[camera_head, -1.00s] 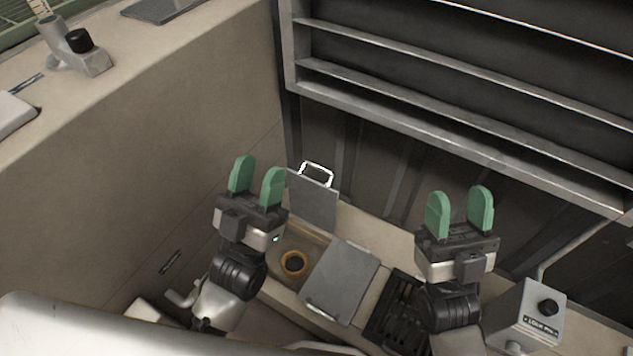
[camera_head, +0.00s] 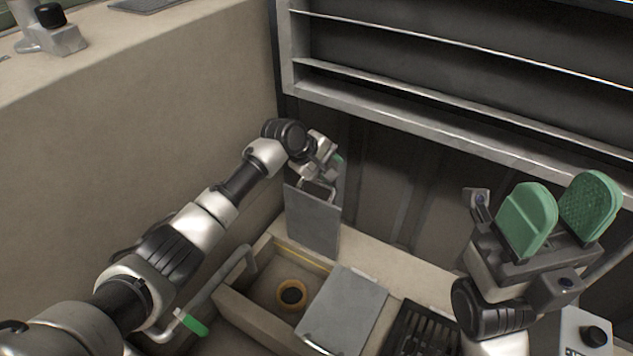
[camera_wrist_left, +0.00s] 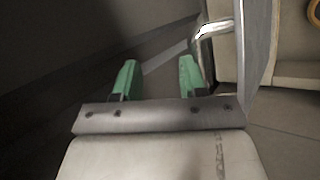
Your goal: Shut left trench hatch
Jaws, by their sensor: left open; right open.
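The left trench hatch (camera_head: 313,222) is a grey metal panel standing upright, raised at the back of the open trench (camera_head: 250,308). A handle (camera_head: 318,188) is on its top edge. My left gripper (camera_head: 335,160) is at the top of the hatch, partly hidden by its own wrist. In the left wrist view the green fingers (camera_wrist_left: 155,82) are apart with nothing between them. There the hatch (camera_wrist_left: 257,50) shows nearly edge-on at right, with its pale handle (camera_wrist_left: 212,30) just beyond the right finger. My right gripper (camera_head: 562,205) is open and empty at the right.
A second grey hatch plate (camera_head: 345,308) lies to the right of the opening, beside a dark grate (camera_head: 420,330). A yellow ring (camera_head: 291,294) is in the trench. A metal shelf frame (camera_head: 450,140) overhangs at the back. A beige wall (camera_head: 140,130) bounds the left.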

